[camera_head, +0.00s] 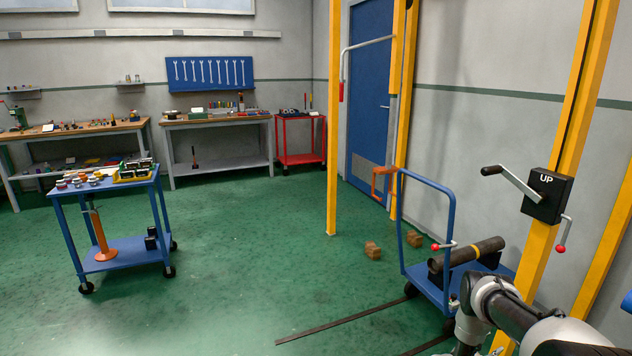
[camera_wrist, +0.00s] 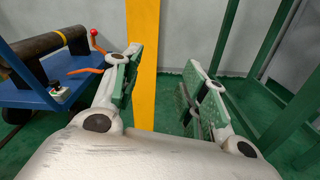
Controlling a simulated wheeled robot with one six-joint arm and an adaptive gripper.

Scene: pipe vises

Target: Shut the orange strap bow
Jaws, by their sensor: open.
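My gripper (camera_wrist: 163,65) is in the wrist view, its two green-padded fingers spread wide apart with nothing between them. A yellow post stands behind the gap. A curved orange strip (camera_wrist: 86,71), perhaps the strap bow, shows left of the left finger, beside the dark pipe (camera_wrist: 48,45) on the blue cart. The strip and the gripper look apart. In the head view the pipe (camera_head: 468,254) lies on the cart, and the strip cannot be made out beside it. An orange frame (camera_head: 379,184) shows by the far yellow post; I cannot tell whether it belongs to the strap.
The blue cart (camera_head: 433,285) has a tall handle on its left side. A yellow post (camera_head: 545,250) with a black crank box marked UP (camera_head: 548,196) stands at its right. Two wooden blocks (camera_head: 373,250) lie on the floor.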

